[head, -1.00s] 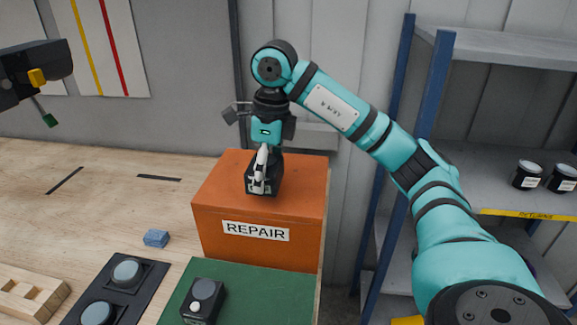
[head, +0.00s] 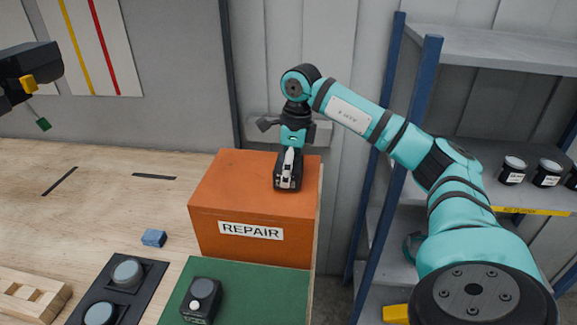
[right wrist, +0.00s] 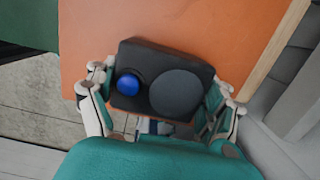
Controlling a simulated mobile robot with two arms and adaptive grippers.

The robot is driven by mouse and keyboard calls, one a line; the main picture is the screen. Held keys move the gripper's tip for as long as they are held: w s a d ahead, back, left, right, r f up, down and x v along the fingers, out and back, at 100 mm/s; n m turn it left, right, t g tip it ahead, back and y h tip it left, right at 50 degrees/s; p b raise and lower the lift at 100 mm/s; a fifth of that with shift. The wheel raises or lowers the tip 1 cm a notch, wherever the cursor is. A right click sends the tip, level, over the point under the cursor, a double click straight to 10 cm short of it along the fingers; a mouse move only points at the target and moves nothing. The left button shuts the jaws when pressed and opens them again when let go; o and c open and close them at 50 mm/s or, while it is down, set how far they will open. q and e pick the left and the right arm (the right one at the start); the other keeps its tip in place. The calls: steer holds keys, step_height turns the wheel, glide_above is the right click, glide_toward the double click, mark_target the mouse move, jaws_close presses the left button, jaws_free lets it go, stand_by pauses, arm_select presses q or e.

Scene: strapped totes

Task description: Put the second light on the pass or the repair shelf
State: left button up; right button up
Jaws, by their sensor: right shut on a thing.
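One light (right wrist: 160,82) is a black box with a blue button and a dark grey round face. My right gripper (right wrist: 158,100) is shut on it, with a finger at each end, in the right wrist view. In the head view my right gripper (head: 289,165) points down over the right part of the orange REPAIR box's top (head: 225,185). I cannot tell whether the held light touches that top. Another light (head: 202,300), black with a white button and a grey face, sits on the green mat (head: 262,290). My left gripper is not in view.
A blue-posted shelf (head: 500,45) with several dark jars stands right. A dark fixture (head: 30,70) hangs upper left.

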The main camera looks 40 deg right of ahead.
mark_target(294, 163)
steer(key=o, duration=1.5)
steer(key=shift+a, duration=0.1)
steer(key=shift+c, duration=0.2)
steer(key=shift+r, duration=0.4)
steer(key=r, duration=0.6)
steer(key=s+r, duration=0.1)
steer(key=r, duration=0.3)
steer(key=shift+d, duration=0.4)
steer(key=shift+s+d+r+p, duration=0.1)
steer(key=shift+r+p, duration=0.2)
steer(key=shift+r, duration=0.35)
